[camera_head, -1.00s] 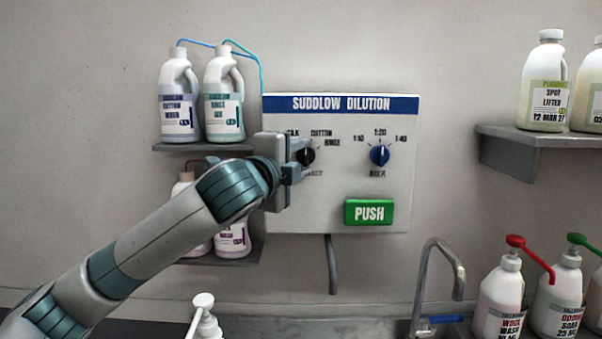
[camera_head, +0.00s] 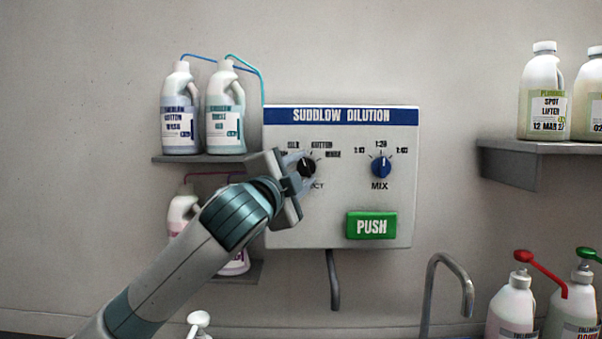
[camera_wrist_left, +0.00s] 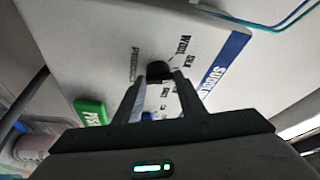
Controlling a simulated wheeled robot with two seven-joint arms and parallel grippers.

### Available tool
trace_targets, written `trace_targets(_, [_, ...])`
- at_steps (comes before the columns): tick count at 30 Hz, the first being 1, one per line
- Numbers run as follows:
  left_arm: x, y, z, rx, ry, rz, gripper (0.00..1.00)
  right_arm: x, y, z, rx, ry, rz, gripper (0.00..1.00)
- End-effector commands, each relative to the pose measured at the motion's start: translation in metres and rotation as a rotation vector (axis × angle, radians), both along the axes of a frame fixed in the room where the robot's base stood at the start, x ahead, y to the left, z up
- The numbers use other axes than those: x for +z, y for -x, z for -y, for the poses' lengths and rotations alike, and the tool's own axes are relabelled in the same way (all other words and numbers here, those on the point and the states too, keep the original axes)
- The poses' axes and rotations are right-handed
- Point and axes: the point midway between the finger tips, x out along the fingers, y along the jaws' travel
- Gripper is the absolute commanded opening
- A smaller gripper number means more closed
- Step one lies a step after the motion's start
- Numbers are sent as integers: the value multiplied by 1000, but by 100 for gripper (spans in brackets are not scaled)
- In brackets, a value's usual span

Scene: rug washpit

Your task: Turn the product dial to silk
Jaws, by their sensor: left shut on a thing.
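The dilution panel (camera_head: 400,215) is a white box on the wall with a blue header. Its black product dial (camera_head: 309,167) is at the upper left, with small labels around it, one reading SILK (camera_head: 293,149). My left gripper (camera_head: 303,166) is shut on this dial, its body tilted and covering the panel's left side. In the left wrist view the two fingers (camera_wrist_left: 158,88) reach the black dial (camera_wrist_left: 159,70). The dial's pointer is too small and covered to read surely. My right gripper is not in view.
The blue MIX dial (camera_head: 381,167) and green PUSH button (camera_head: 371,225) are to the right. White bottles (camera_head: 180,110) with hoses stand on shelves at left. Another shelf (camera_head: 520,160) with bottles is at right. A tap (camera_head: 447,262) and pump bottles (camera_head: 515,305) are below.

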Motion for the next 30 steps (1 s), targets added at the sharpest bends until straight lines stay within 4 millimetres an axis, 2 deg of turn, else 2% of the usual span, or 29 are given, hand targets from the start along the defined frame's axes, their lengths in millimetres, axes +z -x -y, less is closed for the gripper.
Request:
trace_targets(1, [-2,0,0,0,-2,-4,14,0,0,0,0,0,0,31])
trace_targets(2, [-2,0,0,0,-2,-4,41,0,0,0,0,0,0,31])
trace_targets(3, [-2,0,0,0,-2,-4,50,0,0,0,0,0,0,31])
trace_targets(4, [-2,0,0,0,-2,-4,55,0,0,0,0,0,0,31])
trace_targets(14, [-1,0,0,0,-1,-1,55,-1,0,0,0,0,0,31])
trace_targets(19, [-3,7,-3,0,-1,-1,55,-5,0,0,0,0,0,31])
trace_targets(23, [-6,20,-8,-1,-1,1,55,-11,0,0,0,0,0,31])
trace_targets(30, [-12,59,-23,-1,-1,2,55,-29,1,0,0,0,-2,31])
